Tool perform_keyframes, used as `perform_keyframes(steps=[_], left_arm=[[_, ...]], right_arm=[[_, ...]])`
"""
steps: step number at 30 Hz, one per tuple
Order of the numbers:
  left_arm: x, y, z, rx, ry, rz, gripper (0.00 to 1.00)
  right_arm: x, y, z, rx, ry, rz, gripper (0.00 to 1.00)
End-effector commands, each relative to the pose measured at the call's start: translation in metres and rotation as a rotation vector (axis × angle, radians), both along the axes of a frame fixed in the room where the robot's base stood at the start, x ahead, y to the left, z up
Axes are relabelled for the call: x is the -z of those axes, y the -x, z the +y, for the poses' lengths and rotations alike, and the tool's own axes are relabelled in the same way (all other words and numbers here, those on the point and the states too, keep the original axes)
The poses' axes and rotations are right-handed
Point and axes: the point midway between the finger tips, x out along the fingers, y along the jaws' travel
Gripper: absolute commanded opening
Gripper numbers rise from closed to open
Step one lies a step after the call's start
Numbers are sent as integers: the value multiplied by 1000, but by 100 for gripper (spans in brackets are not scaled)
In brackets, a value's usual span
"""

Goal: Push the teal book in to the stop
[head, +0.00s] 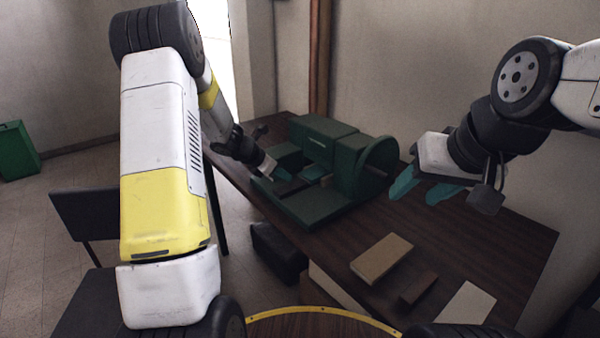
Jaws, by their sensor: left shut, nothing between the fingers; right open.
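A dark green holder (315,208) with a flat base, upright blocks and a rounded end panel stands on the table. Several green pieces sit close together in it. A small lighter teal-green piece (314,169) shows low between the blocks and may be the teal book; I cannot tell it surely from the holder. My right gripper (423,189) is open and empty, above the table to the right of the rounded panel.
The dark wooden table (340,240) carries a tan block (382,258), a dark brown block (418,288) and a pale flat piece (463,306) near its front. A black chair (88,222) and a green box (18,152) stand at left. The table's right side is clear.

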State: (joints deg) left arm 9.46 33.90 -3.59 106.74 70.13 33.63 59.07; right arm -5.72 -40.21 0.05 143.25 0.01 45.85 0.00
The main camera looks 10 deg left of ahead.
Motion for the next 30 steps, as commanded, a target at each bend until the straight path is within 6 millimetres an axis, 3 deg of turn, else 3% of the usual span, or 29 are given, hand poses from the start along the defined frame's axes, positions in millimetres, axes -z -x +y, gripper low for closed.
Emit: perform_keyframes(steps=[3,9,22,23,26,30], left_arm=[[-20,14,15,-1,-1,-1,0],[-42,30,33,-3,-1,1,0],[-51,36,40,-1,-1,3,0],[-51,36,40,-1,-1,3,2],[-51,36,37,0,-2,8,22],[-48,39,19,13,-15,47,49]], right_arm=[[1,0,0,1,0,2,51],[0,0,0,1,0,1,51],[0,0,0,0,0,1,51],[0,0,0,0,0,1,51],[0,0,0,1,0,1,51],[0,0,0,1,0,1,51]])
